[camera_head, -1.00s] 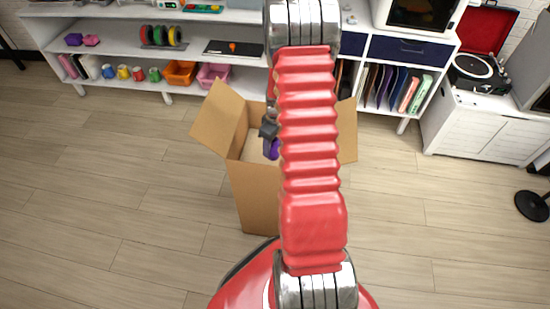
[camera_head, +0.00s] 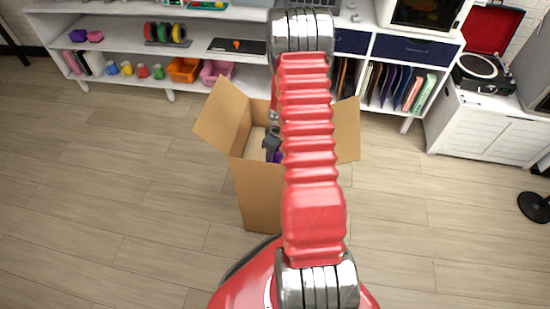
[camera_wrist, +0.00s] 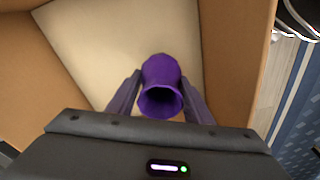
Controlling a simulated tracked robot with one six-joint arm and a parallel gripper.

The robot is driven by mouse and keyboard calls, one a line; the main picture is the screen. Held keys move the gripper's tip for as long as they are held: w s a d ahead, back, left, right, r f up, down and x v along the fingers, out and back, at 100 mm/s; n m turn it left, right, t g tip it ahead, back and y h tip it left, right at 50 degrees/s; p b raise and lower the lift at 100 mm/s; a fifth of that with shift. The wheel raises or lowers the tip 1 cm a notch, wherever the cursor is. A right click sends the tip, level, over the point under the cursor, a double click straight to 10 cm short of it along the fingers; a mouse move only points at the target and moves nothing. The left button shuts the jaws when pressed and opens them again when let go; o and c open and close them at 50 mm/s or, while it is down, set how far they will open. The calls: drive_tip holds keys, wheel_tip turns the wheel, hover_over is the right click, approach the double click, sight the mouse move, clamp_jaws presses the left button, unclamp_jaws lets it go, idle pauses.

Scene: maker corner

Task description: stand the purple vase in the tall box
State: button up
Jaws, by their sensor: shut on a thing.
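The purple vase (camera_wrist: 160,82) is between the fingers of my gripper (camera_wrist: 158,100), which is shut on it. In the wrist view its round mouth faces the camera and its body points away toward the pale bottom of the box. The tall box (camera_head: 258,195) is open brown cardboard with its flaps spread; its walls (camera_wrist: 235,60) surround the vase in the wrist view. In the head view my gripper (camera_head: 272,147) is at the box opening, and only a bit of the vase (camera_head: 277,157) shows beside my red arm. Whether the vase touches the bottom I cannot tell.
A white shelf unit (camera_head: 120,72) stands behind the box, with cups, an orange bin (camera_head: 185,70) and a pink bin (camera_head: 216,75). A record player (camera_head: 484,70) is on a white cabinet at right. Wooden floor (camera_head: 130,190) is clear around the box.

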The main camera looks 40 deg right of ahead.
sight(274, 159)
drive_tip(key=shift+f, duration=1.55)
drive_tip(key=shift+f, duration=0.1)
drive_tip(key=o, duration=1.1)
drive_tip(key=shift+o, duration=0.2)
wheel_tip(274, 159, up, 12)
drive_tip(key=s, duration=0.1)
drive_tip(key=shift+s+d, duration=0.15)
drive_tip(key=shift+s, duration=0.05)
drive_tip(key=shift+r, duration=0.2)
